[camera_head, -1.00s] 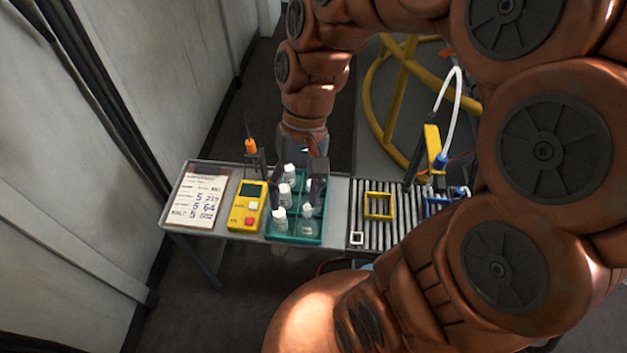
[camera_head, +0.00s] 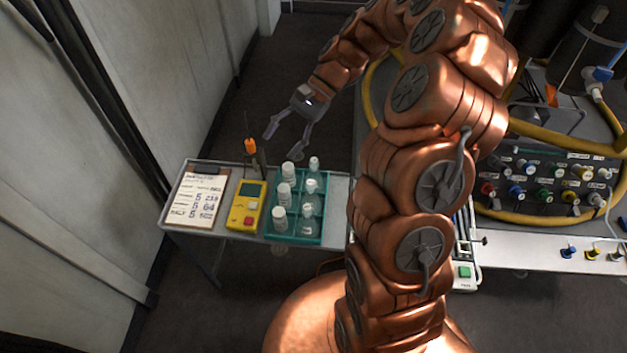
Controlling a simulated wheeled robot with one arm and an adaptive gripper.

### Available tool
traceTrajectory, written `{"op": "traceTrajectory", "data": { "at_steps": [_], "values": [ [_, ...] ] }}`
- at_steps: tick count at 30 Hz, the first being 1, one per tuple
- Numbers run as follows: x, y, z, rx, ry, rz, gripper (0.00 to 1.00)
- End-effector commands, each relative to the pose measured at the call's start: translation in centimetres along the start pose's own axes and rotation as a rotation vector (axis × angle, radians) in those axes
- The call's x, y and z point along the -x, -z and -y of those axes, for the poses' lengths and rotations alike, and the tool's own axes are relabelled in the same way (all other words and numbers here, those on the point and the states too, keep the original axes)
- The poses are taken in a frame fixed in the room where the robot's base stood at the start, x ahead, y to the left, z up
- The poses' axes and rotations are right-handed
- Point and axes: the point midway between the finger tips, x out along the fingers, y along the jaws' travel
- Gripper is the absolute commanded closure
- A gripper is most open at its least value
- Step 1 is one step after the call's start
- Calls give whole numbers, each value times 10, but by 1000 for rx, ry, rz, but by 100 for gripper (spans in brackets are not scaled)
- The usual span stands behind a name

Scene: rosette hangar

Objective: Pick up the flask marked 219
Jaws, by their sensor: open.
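A teal tray (camera_head: 295,238) on the trolley table holds several clear flasks with white caps in two columns. The left column has a back flask (camera_head: 288,173), a middle flask (camera_head: 284,195) and a front flask (camera_head: 280,221). The right column has a back flask (camera_head: 314,166), a middle flask (camera_head: 310,190) and a front flask (camera_head: 307,217). No marking on any flask is readable, so I cannot tell which is 219. My gripper (camera_head: 282,145) is open and empty, with its fingers apart, above and behind the tray, touching no flask.
A yellow meter (camera_head: 245,208) and a clipboard (camera_head: 197,195) with handwritten numbers lie left of the tray. An orange-topped tool (camera_head: 250,147) stands upright behind the meter. A panel with coloured knobs (camera_head: 545,180) and yellow tubing are at right. The wall is close on the left.

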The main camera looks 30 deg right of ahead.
Motion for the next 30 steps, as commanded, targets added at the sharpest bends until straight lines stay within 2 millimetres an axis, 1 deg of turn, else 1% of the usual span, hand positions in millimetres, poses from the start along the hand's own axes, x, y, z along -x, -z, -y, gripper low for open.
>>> {"op": "traceTrajectory", "data": {
  "at_steps": [1,4,8,9,13,18,21,24,27,30],
  "values": [
    [2,15,-2,-44,27,13,41],
    [8,41,-5,-121,78,28,41],
    [15,75,-14,-227,143,51,41],
    [17,86,-18,-261,163,56,41],
    [23,122,-34,-373,227,72,41],
    [30,167,-62,-514,302,83,41],
    [32,186,-77,-582,337,90,41],
    [34,200,-90,-630,360,93,41],
    [35,208,-97,-660,374,94,41],
    [33,210,-99,-672,380,96,41]
  ]
}}
